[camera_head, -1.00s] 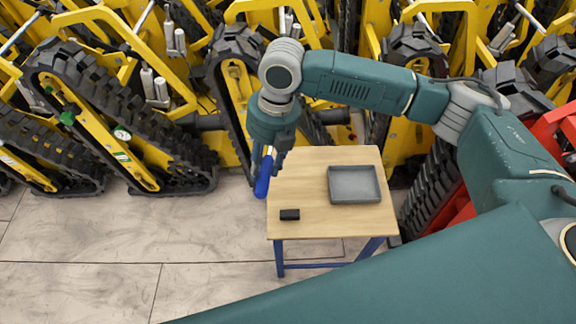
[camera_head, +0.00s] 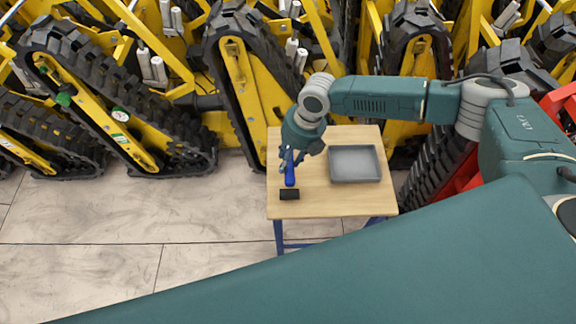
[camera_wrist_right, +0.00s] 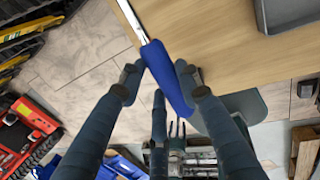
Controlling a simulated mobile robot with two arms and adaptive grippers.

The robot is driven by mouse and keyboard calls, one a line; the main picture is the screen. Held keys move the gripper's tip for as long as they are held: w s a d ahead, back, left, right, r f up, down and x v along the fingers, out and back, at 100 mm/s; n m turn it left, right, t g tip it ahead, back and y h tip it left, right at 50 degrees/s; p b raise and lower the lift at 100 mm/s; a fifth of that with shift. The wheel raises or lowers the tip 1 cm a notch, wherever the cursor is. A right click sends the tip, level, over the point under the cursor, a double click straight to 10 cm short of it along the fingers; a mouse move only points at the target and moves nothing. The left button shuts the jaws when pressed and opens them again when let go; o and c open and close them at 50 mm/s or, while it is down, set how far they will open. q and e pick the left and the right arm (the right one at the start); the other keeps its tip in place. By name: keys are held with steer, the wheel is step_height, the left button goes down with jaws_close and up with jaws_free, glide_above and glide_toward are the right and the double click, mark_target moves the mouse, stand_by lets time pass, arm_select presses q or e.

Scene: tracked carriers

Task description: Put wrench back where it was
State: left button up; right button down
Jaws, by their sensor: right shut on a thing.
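The wrench has a blue handle (camera_head: 290,176) and a silver shaft, which shows in the right wrist view (camera_wrist_right: 131,20). My right gripper (camera_head: 290,158) is shut on the blue handle, above the left part of the wooden table. In the right wrist view, its two dark fingers (camera_wrist_right: 158,80) press the handle from both sides. In the head view the handle's lower end appears just behind a small black block (camera_head: 289,194); I cannot tell whether they touch. My left gripper is not in view.
The wooden table (camera_head: 345,204) carries a grey empty tray (camera_head: 355,179) on its right half. Yellow tracked carriers (camera_head: 247,95) stand close behind and to the left. Bare floor (camera_head: 90,215) lies left of the table. A red machine (camera_wrist_right: 32,118) shows in the right wrist view.

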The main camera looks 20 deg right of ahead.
steer(key=shift+d+x, duration=0.25)
steer(key=shift+x, duration=0.9)
steer(key=shift+d+x, duration=0.25)
steer(key=shift+x, duration=0.9)
steer(key=c, duration=1.2)
jaws_free()
steer(key=shift+s+f, duration=0.15)
steer(key=v, duration=1.2)
steer(key=shift+s+a, duration=0.1)
steer(key=shift+s, duration=0.05)
